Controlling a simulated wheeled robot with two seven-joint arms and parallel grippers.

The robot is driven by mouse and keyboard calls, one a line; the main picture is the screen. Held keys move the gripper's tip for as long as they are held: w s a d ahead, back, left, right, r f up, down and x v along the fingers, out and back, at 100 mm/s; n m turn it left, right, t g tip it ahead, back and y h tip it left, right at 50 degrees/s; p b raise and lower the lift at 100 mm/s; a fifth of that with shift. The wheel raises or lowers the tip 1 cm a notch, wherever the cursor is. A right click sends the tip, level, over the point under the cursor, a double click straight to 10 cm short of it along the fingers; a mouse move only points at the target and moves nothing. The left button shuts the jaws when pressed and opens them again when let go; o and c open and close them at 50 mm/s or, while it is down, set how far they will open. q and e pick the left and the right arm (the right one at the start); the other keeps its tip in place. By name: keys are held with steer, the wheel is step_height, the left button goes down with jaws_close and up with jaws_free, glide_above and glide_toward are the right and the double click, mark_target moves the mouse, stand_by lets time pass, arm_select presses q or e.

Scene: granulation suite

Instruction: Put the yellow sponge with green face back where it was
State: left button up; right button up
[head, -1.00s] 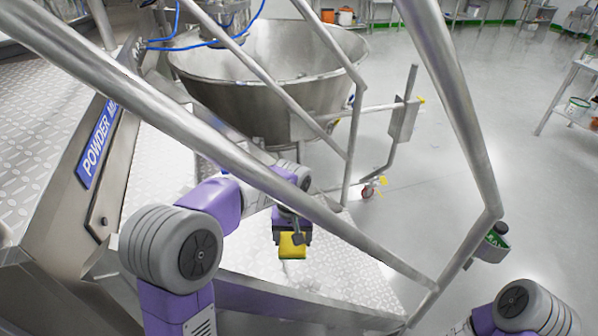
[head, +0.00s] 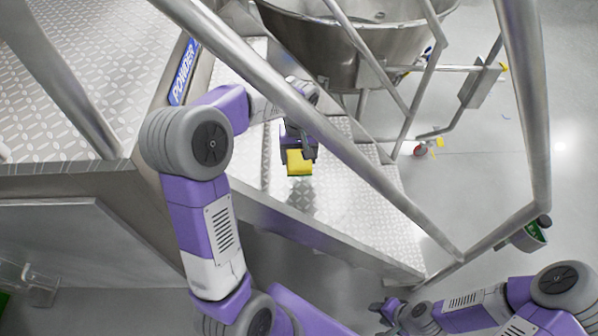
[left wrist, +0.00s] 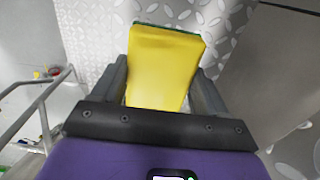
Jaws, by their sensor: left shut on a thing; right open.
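The yellow sponge with green face (head: 299,162) is held in my left gripper (head: 298,148), above the diamond-plate steps in the head view. In the left wrist view the sponge (left wrist: 163,66) stands out between the two fingers, with a thin green edge along its far side. The left gripper (left wrist: 160,95) is shut on it. The sponge appears clear of the metal plate beyond it, though the exact gap cannot be told. My right gripper (head: 385,310) is at the bottom of the head view, small and dark, open and empty.
Metal handrails (head: 330,135) cross in front of my left arm. Diamond-plate steps (head: 345,205) lie below the sponge. A large steel bowl (head: 350,45) stands behind. A green-labelled holder (head: 527,234) hangs on the right rail post. Open floor (head: 565,190) lies to the right.

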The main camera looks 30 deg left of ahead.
mark_target(299, 157)
arm_select(q)
step_height(299, 157, down, 7)
steer(key=shift+f+b, duration=0.15)
steer(key=shift+b, duration=0.9)
steer(key=shift+f, duration=0.1)
steer(key=o, duration=0.9)
steer(key=shift+o, duration=0.2)
step_height(299, 157, up, 12)
steer(key=p, duration=0.4)
steer(key=shift+d, duration=0.1)
